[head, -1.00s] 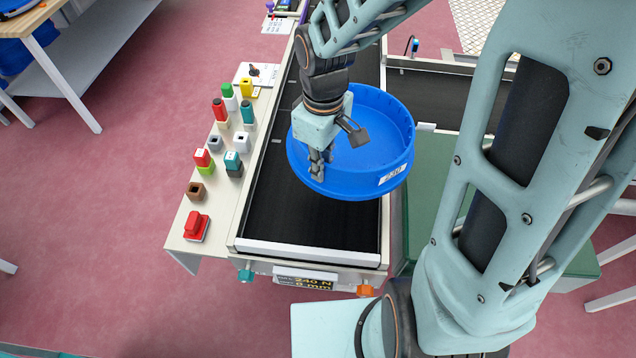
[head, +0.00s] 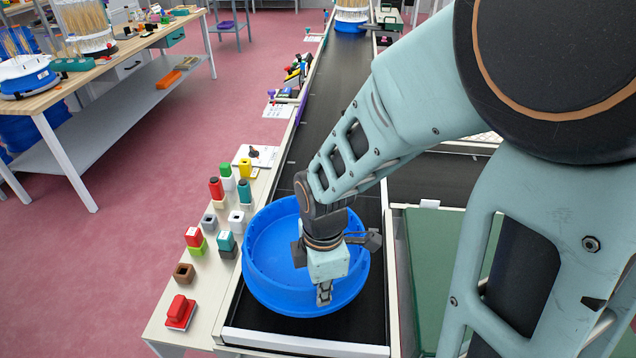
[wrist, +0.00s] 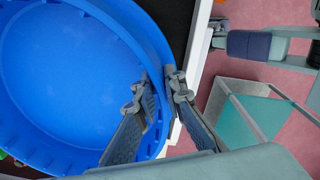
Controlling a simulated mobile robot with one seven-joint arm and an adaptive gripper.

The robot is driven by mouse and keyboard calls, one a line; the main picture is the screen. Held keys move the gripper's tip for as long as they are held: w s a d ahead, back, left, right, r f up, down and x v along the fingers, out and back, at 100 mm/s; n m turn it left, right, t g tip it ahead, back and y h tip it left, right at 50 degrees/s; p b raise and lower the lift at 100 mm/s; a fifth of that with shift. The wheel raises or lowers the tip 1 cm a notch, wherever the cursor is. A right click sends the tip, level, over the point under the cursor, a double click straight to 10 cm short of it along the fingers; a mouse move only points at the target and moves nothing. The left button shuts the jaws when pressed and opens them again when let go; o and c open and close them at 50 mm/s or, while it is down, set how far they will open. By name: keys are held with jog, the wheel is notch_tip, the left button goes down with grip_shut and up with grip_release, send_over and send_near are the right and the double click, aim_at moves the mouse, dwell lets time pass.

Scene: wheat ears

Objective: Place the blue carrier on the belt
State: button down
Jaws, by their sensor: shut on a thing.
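The blue carrier (head: 270,262) is a round, shallow, empty tub over the near end of the black belt (head: 330,110). In the head view its left rim reaches over the belt's left side rail. I cannot tell whether its base touches the belt. My gripper (head: 324,294) points down at the carrier's near right rim. In the wrist view the carrier (wrist: 65,75) fills the left side, and my gripper (wrist: 160,88) is shut on its wall, one finger inside and one outside. My arm hides part of the carrier's far right side.
A control panel (head: 195,290) with colored buttons and blocks runs along the belt's left side. A white end bar (head: 300,343) closes the belt's near end. Another blue carrier with wheat (head: 351,15) stands far up the belt. A wooden table (head: 110,60) stands at left.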

jog(key=w+d+f+b, duration=0.1)
jog(key=f, duration=0.1)
jog(key=w+d+f+b, duration=0.1)
jog(key=w+f+b, duration=0.3)
jog(key=shift+w+d, duration=0.2)
jog(key=shift+d, duration=0.2)
jog(key=f+b, duration=0.3)
jog(key=shift+w+d+f, duration=0.1)
jog(key=shift+w+f, duration=0.1)
jog(key=shift+f, duration=0.05)
jog(key=shift+f, duration=0.15)
jog(key=c, duration=2)
grip_release()
jog(key=shift+s, duration=0.15)
notch_tip(320, 180, up, 12)
jog(key=p, duration=0.2)
jog(key=shift+s+p, duration=0.1)
jog(key=shift+p, duration=0.25)
